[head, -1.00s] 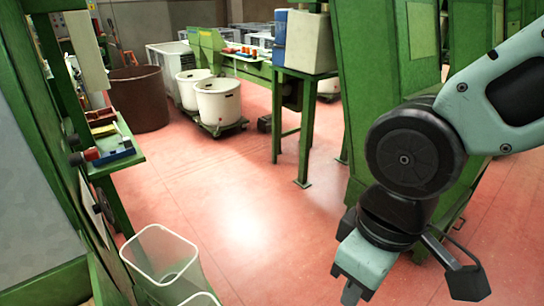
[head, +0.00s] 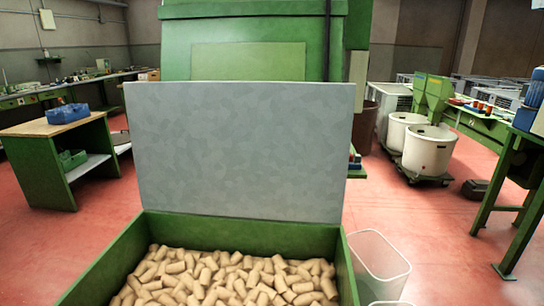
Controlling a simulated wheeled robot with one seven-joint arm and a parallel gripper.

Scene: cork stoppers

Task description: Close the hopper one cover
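A green hopper (head: 245,232) stands in front of me at the bottom of the head view, its top open. Many cork stoppers (head: 225,277) lie loose inside it. Its grey flat cover (head: 240,150) stands upright at the far edge of the hopper, raised. I cannot tell from the frame whether this hopper carries a number. My gripper is not in view now.
A clear bin (head: 378,262) stands on the floor right of the hopper. A green machine (head: 250,45) rises behind the cover. White tubs (head: 428,150) on a dolly and a green table are at right. A workbench (head: 60,150) is at left.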

